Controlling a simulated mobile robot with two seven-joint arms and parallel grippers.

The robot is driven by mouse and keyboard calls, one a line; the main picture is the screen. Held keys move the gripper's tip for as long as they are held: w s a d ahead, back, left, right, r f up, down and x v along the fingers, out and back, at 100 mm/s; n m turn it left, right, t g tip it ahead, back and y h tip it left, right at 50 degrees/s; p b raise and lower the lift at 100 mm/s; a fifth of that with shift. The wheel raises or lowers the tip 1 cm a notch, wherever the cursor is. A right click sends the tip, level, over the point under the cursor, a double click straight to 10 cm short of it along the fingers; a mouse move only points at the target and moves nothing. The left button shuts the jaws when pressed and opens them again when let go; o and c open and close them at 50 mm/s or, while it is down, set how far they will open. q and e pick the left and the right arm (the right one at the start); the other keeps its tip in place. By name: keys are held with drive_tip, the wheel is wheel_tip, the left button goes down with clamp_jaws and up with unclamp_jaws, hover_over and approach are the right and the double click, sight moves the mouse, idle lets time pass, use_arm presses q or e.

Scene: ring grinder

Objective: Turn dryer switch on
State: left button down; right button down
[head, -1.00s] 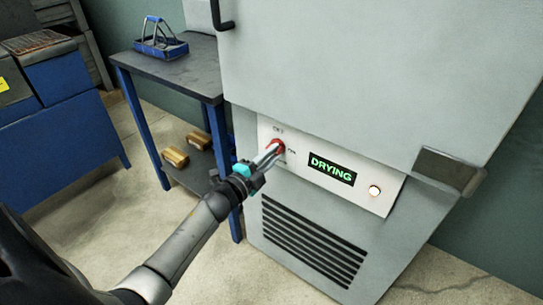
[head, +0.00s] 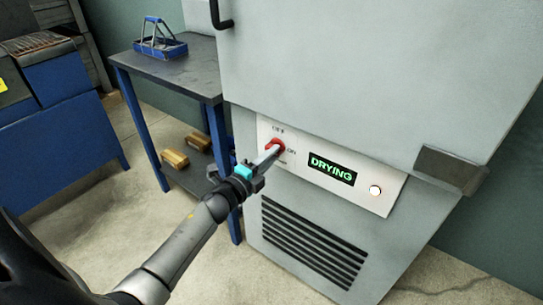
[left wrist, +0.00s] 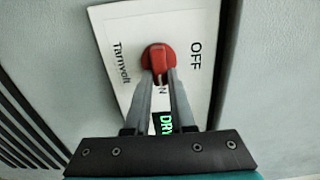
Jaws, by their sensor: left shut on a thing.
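The dryer (head: 330,85) is a grey cabinet with a white control panel (head: 374,192) low on its front. A red rotary switch (head: 277,144) is at the panel's left end, with OFF and ON labels. My left gripper (head: 270,152) is shut on it; the left wrist view shows the red knob (left wrist: 158,62) between both fingertips, its handle pointing toward the ON label, which is partly hidden by the fingers. The display (head: 332,170) reads DRYING in green. A round lamp (head: 375,190) right of it looks whitish. My right gripper is not in view.
A blue-legged table (head: 175,66) stands left of the dryer with a blue tool carrier (head: 160,42) on top and brass-coloured blocks (head: 175,158) on its lower shelf. A blue cabinet (head: 50,120) is further left. A dark vent grille (head: 312,243) is below the panel.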

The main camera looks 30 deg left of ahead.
use_arm(q)
drive_tip(key=c, duration=0.8)
unclamp_jaws()
drive_tip(key=shift+o, duration=0.2)
drive_tip(key=s+a+p, duration=0.1)
drive_tip(key=s+p, duration=0.1)
drive_tip(key=s, duration=1.3)
drive_tip(key=shift+s+p, duration=0.15)
drive_tip(key=shift+p, duration=0.25)
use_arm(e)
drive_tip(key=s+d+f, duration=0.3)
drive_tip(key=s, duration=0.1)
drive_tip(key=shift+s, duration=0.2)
use_arm(q)
drive_tip(key=shift+a, duration=0.1)
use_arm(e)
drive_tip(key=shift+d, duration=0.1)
